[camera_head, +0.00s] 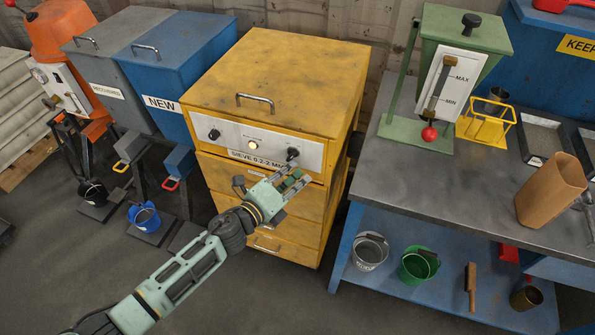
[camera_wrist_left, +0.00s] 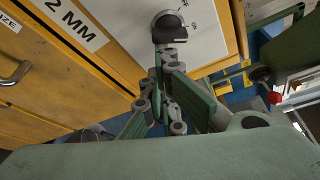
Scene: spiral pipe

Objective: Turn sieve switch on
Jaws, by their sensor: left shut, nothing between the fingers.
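The yellow sieve cabinet (camera_head: 290,75) stands in the middle of the head view, labelled "SIEVE 0.2.2 MM". Its silver front panel (camera_head: 232,134) carries a dark knob (camera_head: 213,134) on the left, a pale glowing lamp (camera_head: 252,141) and a dark rotary switch (camera_head: 292,153) on the right. My left gripper (camera_head: 297,174) is shut and empty just below the right switch. In the left wrist view, the switch (camera_wrist_left: 169,27) with its printed marks lies just beyond the shut fingertips (camera_wrist_left: 167,55). I cannot tell whether they touch it. My right gripper is out of view.
Grey (camera_head: 115,55) and blue (camera_head: 185,70) bins stand left of the cabinet. A workbench (camera_head: 435,180) on the right holds a green hopper (camera_head: 465,45) with a red-balled lever and a brown container (camera_head: 550,190). Buckets stand on its lower shelf (camera_head: 400,260).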

